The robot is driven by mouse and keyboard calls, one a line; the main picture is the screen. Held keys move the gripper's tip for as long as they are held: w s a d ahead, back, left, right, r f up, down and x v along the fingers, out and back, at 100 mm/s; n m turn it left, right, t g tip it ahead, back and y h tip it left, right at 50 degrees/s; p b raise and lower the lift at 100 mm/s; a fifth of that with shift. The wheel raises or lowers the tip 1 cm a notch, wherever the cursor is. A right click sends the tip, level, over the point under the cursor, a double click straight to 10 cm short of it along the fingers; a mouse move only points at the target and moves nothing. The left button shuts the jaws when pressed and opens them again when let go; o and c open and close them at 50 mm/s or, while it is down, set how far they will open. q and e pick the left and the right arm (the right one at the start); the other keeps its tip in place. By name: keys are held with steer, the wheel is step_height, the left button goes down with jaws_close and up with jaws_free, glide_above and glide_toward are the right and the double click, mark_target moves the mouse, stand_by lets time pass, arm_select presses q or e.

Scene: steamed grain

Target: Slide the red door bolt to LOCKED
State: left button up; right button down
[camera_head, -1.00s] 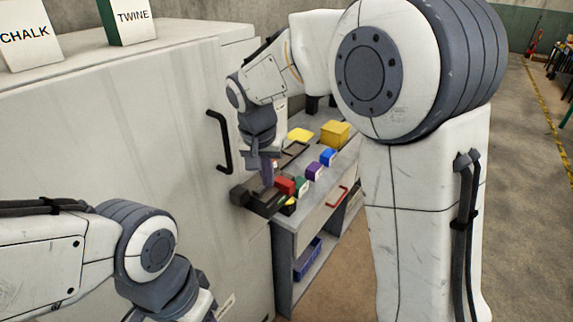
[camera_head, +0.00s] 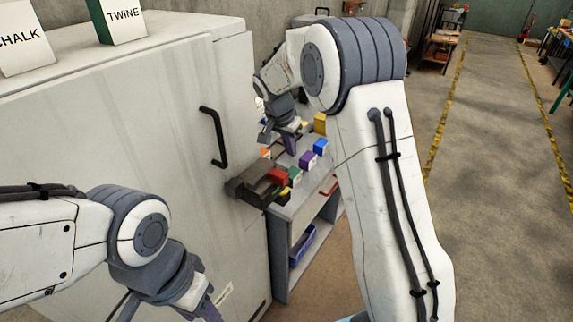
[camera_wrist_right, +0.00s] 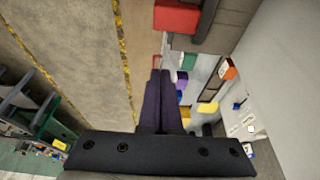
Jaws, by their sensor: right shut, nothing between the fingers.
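The red door bolt (camera_head: 278,176) is a red block at the right end of a dark grey housing (camera_head: 244,187) on the front of the pale cabinet. The bolt also shows at the top of the right wrist view (camera_wrist_right: 177,16). My right gripper (camera_head: 291,151) is shut and empty, beyond the bolt and apart from it. Its closed purple-grey fingers also show in the right wrist view (camera_wrist_right: 160,75). My left gripper (camera_head: 165,310) is low in front of the cabinet, fingers spread and tips cut off. I cannot read any lock marking.
The large pale cabinet (camera_head: 130,140) with a black handle (camera_head: 214,137) fills the left. Behind the bolt, a grey bench (camera_head: 283,218) holds several coloured blocks, including a purple one (camera_head: 307,160) and a blue one (camera_head: 320,147). Open floor (camera_head: 490,190) lies to the right.

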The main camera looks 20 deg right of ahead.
mark_target(276, 179)
steer(key=f+p, duration=0.1)
steer(key=s+a+f+p, duration=0.1)
steer(key=f, duration=0.1)
steer(key=f+p, duration=0.2)
steer(key=shift+s+a+f, duration=0.15)
steer(key=shift+a+f, duration=0.05)
steer(key=shift+a, duration=0.15)
steer(key=shift+f, duration=0.1)
steer(key=s+a+b, duration=0.1)
steer(key=a+b, duration=0.1)
steer(key=b, duration=0.1)
steer(key=s+a+b, duration=0.1)
steer(key=a+b, duration=0.1)
steer(key=shift+s+f, duration=0.15)
steer(key=shift+s, duration=0.5)
